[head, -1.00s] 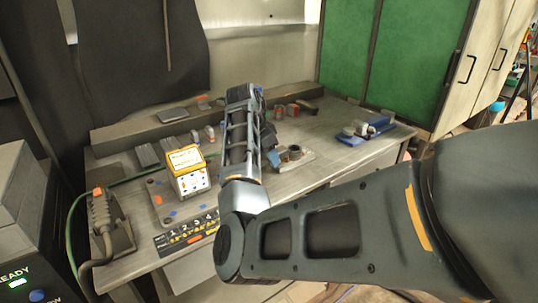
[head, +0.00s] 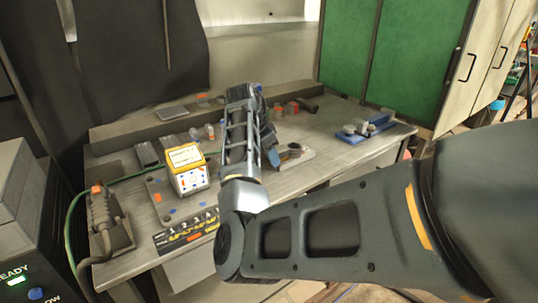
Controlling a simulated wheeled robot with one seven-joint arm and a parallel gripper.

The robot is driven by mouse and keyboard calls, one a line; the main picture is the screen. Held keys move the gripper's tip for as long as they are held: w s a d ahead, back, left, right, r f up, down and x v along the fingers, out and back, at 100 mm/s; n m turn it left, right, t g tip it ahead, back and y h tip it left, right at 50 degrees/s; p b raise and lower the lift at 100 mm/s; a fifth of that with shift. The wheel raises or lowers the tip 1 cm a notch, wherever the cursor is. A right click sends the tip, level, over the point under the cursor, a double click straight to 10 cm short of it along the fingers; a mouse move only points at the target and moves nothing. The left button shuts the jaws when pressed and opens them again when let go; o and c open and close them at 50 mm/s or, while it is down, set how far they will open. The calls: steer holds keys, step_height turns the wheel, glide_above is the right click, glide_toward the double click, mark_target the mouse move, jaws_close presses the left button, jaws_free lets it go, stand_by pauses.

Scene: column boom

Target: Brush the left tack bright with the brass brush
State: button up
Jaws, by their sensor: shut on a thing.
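My arm crosses the bench, and its forearm hides much of my gripper (head: 271,147), which shows only in part beyond the forearm's right side. It is low over the bench, beside a small pale grey workpiece (head: 299,157). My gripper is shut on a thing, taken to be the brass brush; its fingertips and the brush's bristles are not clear. An orange-tan spot shows at the workpiece. The tacks are too small or hidden to make out, so I cannot tell whether the brush touches the left one.
A yellow and white box (head: 187,169) stands on the bench left of my forearm. A numbered strip (head: 187,231) lies at the front edge. A blue fixture (head: 366,128) sits at the right. A grey torch in a holder (head: 108,220) stands at the left edge.

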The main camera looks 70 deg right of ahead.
steer(key=shift+f, duration=0.2)
steer(key=shift+s, duration=0.1)
steer(key=shift+s+a+p, duration=0.3)
steer(key=shift+s+p, duration=0.1)
steer(key=shift+p, duration=0.05)
steer(key=shift+w+d+f+b, duration=0.1)
steer(key=shift+w+d+b, duration=0.45)
steer(key=shift+w, duration=0.45)
steer(key=shift+s, duration=0.15)
